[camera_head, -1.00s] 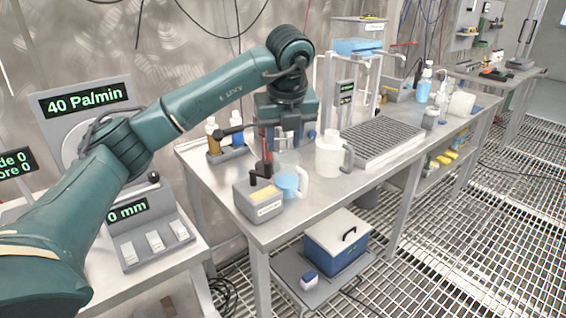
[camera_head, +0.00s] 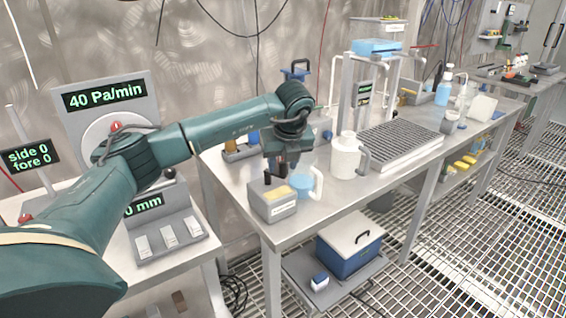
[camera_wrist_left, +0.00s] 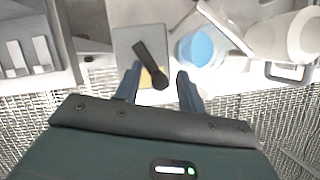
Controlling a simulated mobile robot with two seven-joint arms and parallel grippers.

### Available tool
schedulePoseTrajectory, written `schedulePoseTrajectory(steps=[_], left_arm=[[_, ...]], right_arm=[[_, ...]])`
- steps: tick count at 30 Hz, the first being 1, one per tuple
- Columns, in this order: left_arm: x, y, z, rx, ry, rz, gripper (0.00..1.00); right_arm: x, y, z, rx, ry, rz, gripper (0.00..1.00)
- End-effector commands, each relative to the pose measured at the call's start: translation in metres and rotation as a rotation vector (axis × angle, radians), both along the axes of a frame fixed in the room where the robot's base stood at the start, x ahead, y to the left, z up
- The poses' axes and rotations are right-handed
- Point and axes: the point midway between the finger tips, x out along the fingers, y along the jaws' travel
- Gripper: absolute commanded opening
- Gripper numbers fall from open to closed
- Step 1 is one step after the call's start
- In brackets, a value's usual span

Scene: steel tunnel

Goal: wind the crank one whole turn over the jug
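A clear jug with blue liquid (camera_head: 302,185) and a pale handle stands on the bench, right of a small grey box (camera_head: 272,207). In the left wrist view the jug's blue content (camera_wrist_left: 196,48) shows beside the box (camera_wrist_left: 128,38). A black bar (camera_wrist_left: 150,64), which looks like the crank, rises from the box's yellowish top; I cannot tell how it is fixed. My left gripper (camera_head: 287,166) is low over the box and jug. In the wrist view its fingers (camera_wrist_left: 159,78) are open, with the black bar's end between them, no contact visible. My right gripper is out of view.
A white pitcher (camera_head: 345,158) stands close right of the jug, before a grey grated tray (camera_head: 400,143). A blue-handled item (camera_head: 295,70) is behind my arm. The left table holds a "40 Pa/min" display (camera_head: 104,95). A blue cooler (camera_head: 349,249) is below the bench.

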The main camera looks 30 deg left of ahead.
Motion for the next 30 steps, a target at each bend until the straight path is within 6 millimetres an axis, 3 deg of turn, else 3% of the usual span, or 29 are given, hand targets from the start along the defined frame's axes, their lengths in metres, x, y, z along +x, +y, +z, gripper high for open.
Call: schedulePoseTrajectory(steps=[9,24,30], left_arm=[[0.0009,0.0006,-0.0033,0.0,0.0,-0.001,0.4],[0.0008,0.0004,-0.003,-0.001,0.0,0.0,0.0],[0.0005,0.0005,-0.0031,-0.001,0.0,-0.006,0.0]], right_arm=[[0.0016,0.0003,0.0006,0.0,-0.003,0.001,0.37],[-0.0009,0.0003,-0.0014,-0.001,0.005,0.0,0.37],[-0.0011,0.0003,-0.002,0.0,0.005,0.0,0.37]])
